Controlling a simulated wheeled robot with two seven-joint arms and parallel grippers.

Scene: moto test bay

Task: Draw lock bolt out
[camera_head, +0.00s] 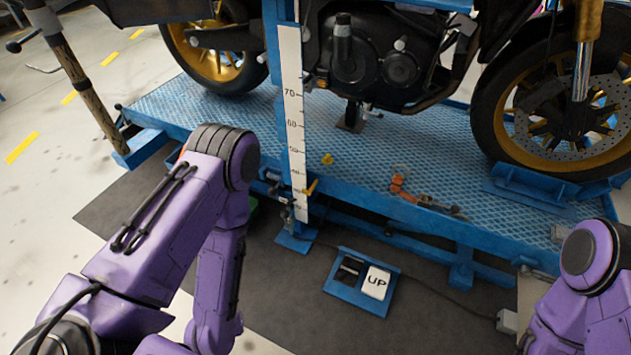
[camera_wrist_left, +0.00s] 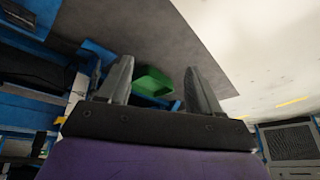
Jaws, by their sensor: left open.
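A small yellow-handled part (camera_head: 311,187), which looks like the lock bolt, sits at the lower end of the numbered white scale (camera_head: 293,130) on the blue post. Small metal fittings (camera_head: 286,203) are beside it. I cannot tell how far the bolt is seated. In the left wrist view my left gripper (camera_wrist_left: 158,68) is open, with nothing held between its fingers. A green object (camera_wrist_left: 151,82) shows beyond the fingers, apart from them. In the head view my left arm hides this gripper. My right gripper is out of view.
A motorcycle (camera_head: 375,55) stands on the blue lift platform (camera_head: 235,112). An orange tool-like item (camera_head: 400,188) and a small yellow piece (camera_head: 327,159) lie on it. A pedal box with a white UP pedal (camera_head: 376,282) is on the dark mat.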

